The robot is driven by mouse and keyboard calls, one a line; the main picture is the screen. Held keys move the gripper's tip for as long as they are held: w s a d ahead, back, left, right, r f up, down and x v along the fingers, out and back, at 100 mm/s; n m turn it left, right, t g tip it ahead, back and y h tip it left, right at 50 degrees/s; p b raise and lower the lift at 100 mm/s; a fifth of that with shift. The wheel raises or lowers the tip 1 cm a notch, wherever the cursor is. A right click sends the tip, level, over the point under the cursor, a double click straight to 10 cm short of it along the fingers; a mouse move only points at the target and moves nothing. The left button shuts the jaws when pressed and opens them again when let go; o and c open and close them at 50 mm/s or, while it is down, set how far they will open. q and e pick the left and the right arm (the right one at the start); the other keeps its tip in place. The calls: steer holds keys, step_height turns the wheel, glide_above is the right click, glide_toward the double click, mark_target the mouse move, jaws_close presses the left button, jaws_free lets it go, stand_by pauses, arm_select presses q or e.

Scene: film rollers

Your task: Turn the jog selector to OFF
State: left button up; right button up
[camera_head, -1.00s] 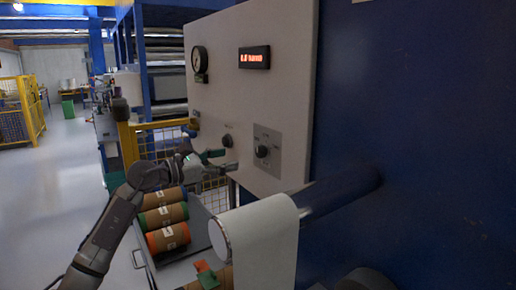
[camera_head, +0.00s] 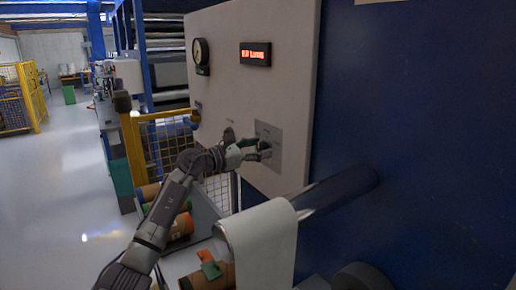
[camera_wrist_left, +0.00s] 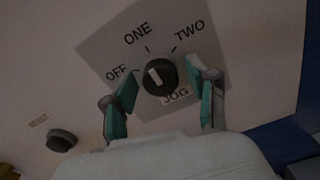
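The jog selector is a round black knob (camera_wrist_left: 160,76) with a white pointer on a grey plate (camera_wrist_left: 100,45) marked OFF, ONE, TWO and JOG. In the left wrist view its pointer leans up and slightly left, roughly toward ONE; its exact setting is hard to tell. My left gripper (camera_wrist_left: 164,80) is open, with one green-padded finger on each side of the knob and gaps showing between. In the head view the left gripper (camera_head: 262,149) is at the plate (camera_head: 272,135) and partly hides the knob. My right gripper is not in view.
Another black knob (camera_wrist_left: 62,140) sits on the same panel, beside the plate. A red-lit display (camera_head: 255,54) and a round gauge (camera_head: 201,52) are higher up. A film roller (camera_head: 255,240) projects below the panel, and a tray of rolls (camera_head: 205,212) stands under the arm.

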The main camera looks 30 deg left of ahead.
arm_select(q)
steer(key=c, duration=0.9)
steer(key=shift+n+p, duration=0.3)
steer(key=shift+n, duration=0.1)
steer(key=n+p, duration=0.1)
steer(key=n, duration=0.2)
steer(key=shift+r+p, duration=0.1)
steer(key=shift+p, duration=0.3)
steer(key=n+p, duration=0.2)
steer(key=shift+a+n, duration=0.1)
steer(key=shift+n, duration=0.3)
steer(key=n+p, duration=0.3)
steer(key=n, duration=0.1)
steer(key=shift+n+p, duration=0.3)
steer(key=shift+n, duration=0.3)
